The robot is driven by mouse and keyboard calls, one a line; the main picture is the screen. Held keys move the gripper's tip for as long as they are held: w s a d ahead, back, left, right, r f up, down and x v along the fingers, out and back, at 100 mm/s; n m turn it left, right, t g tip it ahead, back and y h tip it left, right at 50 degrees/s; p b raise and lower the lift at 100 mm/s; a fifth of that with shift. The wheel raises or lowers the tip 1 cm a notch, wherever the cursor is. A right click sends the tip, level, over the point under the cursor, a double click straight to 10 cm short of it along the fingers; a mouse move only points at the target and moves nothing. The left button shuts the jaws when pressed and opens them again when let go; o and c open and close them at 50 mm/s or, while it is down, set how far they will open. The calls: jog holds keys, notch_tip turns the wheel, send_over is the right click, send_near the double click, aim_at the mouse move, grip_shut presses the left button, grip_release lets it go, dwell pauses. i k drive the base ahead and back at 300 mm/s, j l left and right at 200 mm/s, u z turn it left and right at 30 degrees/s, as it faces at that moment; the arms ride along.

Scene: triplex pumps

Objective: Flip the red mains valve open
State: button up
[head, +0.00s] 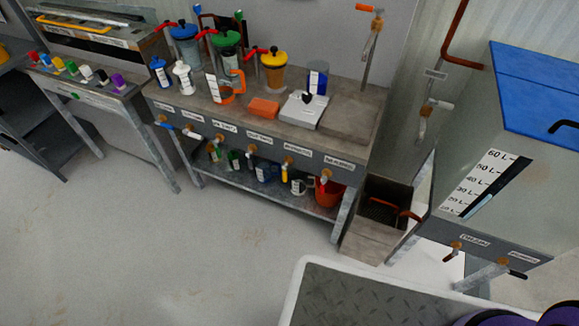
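I cannot pick out the red mains valve with certainty, as most labels are too small to read. A row of small taps runs along the front of the middle bench (335,107). The rightmost bench tap (325,175) sits below a label, above a red bucket (328,192); its handle colour and position are unclear. An orange-red lever (365,8) tops a pipe tap behind the bench's right end. Another wall pipe carries a pale tap (437,103) under a label (435,73). My gripper is not in view.
Several coloured pumps and jugs stand on the bench, with an orange block (263,108) and a scale (303,110). A blue-lidded tank (500,150) with two lower taps stands right. A metal platform (370,297) is in front; floor at left is clear.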

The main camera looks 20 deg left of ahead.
aim_at(322, 188)
jog(key=i+j+u, duration=0.15)
jog(key=i+j, duration=0.2)
jog(key=j, duration=0.15)
jog(key=i+j+u, duration=0.15)
jog(key=i+j, duration=0.25)
jog(key=j, duration=0.1)
